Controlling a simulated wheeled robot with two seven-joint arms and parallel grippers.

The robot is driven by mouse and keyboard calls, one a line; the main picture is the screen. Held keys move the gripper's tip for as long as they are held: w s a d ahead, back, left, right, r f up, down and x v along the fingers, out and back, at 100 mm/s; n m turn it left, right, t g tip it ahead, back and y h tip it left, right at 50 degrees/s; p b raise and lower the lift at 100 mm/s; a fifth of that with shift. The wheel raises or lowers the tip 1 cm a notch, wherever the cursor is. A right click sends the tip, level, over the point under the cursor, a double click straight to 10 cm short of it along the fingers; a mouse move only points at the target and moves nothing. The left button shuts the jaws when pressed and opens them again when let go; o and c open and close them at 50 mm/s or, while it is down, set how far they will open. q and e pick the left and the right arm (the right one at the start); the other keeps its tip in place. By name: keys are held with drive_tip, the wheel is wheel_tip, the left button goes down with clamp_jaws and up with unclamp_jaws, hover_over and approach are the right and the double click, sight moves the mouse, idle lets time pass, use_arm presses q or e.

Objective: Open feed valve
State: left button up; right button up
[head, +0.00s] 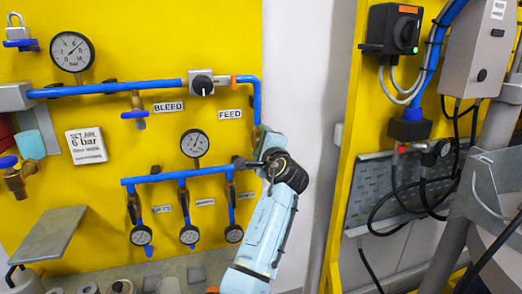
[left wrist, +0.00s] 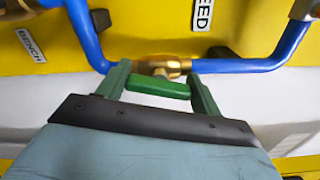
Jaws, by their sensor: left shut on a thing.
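The feed valve is a brass body (left wrist: 165,67) on a blue pipe (left wrist: 238,65), with a green lever handle (left wrist: 157,87), in the left wrist view. The FEED label (left wrist: 203,15) is above it there. The handle lies roughly along the pipe, slightly tilted. My left gripper (left wrist: 158,77) is shut on the handle, one finger at each end. In the head view my left gripper (head: 263,136) is at the yellow panel, below the FEED label (head: 230,114), and hides the valve. My right gripper is not in view.
A blue header pipe (head: 120,89) with a grey knob box (head: 202,84) runs above. A brass BLEED valve (head: 135,110) and several gauges are to the left. A grey shelf (head: 47,235) juts out at lower left. A second panel (head: 345,170) with cables stands at right.

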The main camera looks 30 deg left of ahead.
use_arm(q)
drive_tip(key=shift+f+n+b, duration=0.15)
drive_tip(key=shift+n+b, duration=0.8)
drive_tip(key=shift+n, duration=0.55)
drive_tip(key=o, duration=1)
drive_tip(key=b+v, duration=0.2)
drive_tip(key=v, duration=1.1)
drive_tip(key=shift+s+d, duration=0.15)
